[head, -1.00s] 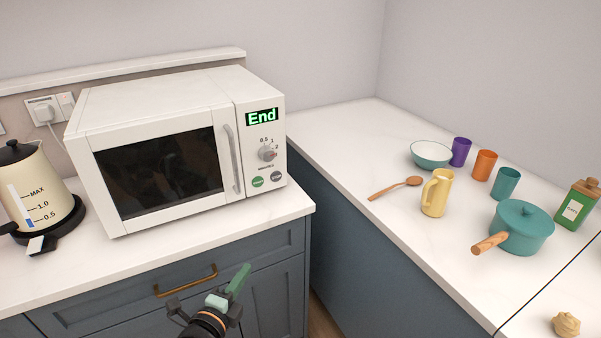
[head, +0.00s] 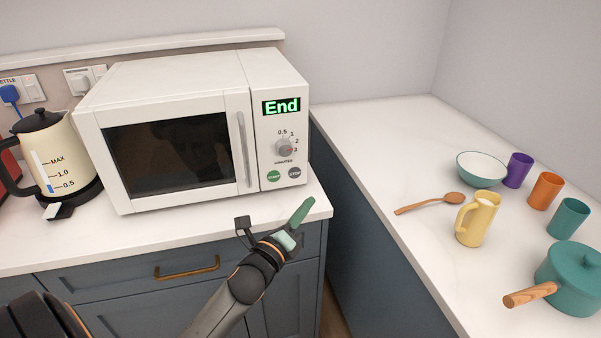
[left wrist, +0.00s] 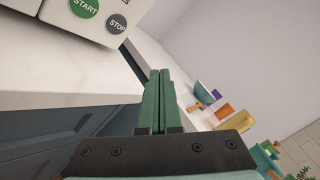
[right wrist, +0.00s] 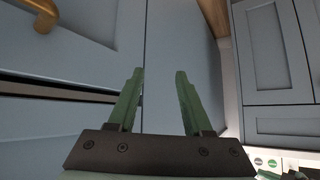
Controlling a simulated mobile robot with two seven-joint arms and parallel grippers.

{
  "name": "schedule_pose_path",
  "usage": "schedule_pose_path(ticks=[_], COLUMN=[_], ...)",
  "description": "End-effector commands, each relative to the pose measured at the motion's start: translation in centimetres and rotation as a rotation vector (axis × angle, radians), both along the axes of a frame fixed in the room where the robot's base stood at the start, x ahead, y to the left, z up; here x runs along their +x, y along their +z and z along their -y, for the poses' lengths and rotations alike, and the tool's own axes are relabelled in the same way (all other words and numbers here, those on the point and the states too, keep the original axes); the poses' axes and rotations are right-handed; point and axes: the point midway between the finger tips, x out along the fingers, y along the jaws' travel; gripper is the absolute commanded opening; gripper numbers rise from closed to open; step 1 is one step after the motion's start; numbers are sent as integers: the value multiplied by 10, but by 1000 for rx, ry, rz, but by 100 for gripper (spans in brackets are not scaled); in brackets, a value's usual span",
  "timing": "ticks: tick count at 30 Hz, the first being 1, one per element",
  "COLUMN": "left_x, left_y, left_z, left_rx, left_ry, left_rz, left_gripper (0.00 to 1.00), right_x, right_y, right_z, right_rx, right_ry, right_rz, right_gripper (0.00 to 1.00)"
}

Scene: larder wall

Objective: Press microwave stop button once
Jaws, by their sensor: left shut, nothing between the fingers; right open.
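The white microwave (head: 160,90) stands on the left counter, its door closed and its display reading "End". Its grey stop button (head: 295,173) is at the lower right of the panel, beside the green start button (head: 274,176). The stop button also shows in the left wrist view (left wrist: 117,24), up and left of the fingertips. My left gripper (head: 302,210) is shut and empty, in front of and below the stop button, apart from it. In the left wrist view its green fingers (left wrist: 160,72) are together. My right gripper (right wrist: 158,72) is open and empty, facing blue cabinet fronts.
A cream kettle (head: 60,155) stands left of the microwave. The right counter (head: 380,135) holds a bowl (head: 482,170), a wooden spoon (head: 430,203), a yellow jug (head: 478,220), several cups and a teal pot (head: 570,280). The counter's front edge lies close to my left gripper.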

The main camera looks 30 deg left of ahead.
Motion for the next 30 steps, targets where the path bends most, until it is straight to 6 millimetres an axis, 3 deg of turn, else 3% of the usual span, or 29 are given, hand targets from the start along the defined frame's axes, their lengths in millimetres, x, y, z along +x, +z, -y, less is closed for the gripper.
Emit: schedule_pose_path(ticks=[10, 22, 30], left_x=[6, 41, 55], left_y=[-1, -1, 0], left_z=[-7, -49, -64], left_rx=[0, 1, -3], left_ry=[-1, 1, -1], left_rz=[-1, 0, 0], left_gripper=[0, 0, 0], right_x=[0, -1, -1], right_y=[-2, -12, -14], right_z=[0, 0, 0], right_rx=[0, 0, 1], right_ry=[1, 1, 0], right_rz=[-1, -2, -2], right_gripper=[50, 50, 50])
